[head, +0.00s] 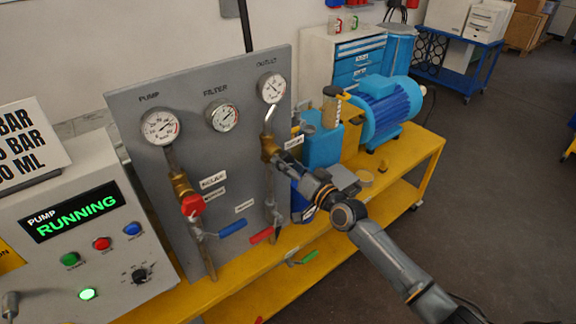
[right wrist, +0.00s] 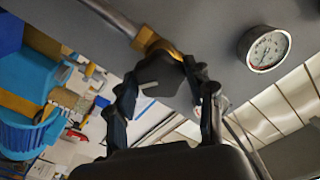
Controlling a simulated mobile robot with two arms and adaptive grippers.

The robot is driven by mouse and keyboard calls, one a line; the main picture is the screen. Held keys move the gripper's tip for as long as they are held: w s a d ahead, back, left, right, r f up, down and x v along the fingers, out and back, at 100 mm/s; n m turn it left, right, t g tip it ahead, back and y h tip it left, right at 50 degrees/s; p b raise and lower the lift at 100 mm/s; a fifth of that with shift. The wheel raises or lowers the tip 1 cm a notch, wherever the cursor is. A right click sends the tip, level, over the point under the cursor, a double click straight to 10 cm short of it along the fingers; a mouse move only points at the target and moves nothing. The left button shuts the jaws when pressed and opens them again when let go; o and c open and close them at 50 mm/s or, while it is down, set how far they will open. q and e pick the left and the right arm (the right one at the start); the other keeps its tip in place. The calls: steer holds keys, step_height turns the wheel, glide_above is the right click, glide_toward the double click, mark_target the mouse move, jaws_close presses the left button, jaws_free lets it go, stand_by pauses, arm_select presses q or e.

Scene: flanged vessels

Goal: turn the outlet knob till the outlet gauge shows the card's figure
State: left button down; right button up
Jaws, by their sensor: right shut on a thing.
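The outlet gauge (head: 271,87) is a white dial at the top right of the grey panel; its reading is too small to make out. It also shows in the right wrist view (right wrist: 264,48). Below it is a brass valve body (head: 269,148), seen too in the right wrist view (right wrist: 160,46). My right gripper (head: 284,163) reaches it from the lower right. In the right wrist view its fingers (right wrist: 168,88) are shut around the dark outlet knob (right wrist: 170,70), largely hidden by them. The white card (head: 28,145) is cut off at left; only "BAR" and "ML" endings show.
Pump (head: 160,127) and filter (head: 222,115) gauges share the panel. A red knob (head: 193,205), blue lever (head: 233,227) and red lever (head: 261,236) are nearby. The control box screen (head: 72,213) reads "PUMP RUNNING". A blue motor (head: 388,108) stands on the yellow bench (head: 408,160).

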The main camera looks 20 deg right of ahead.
steer(key=o, duration=1.2)
steer(key=shift+c, duration=0.2)
steer(key=shift+s, duration=0.1)
steer(key=v, duration=1.1)
steer(key=shift+s+d, duration=0.15)
steer(key=shift+s, duration=0.25)
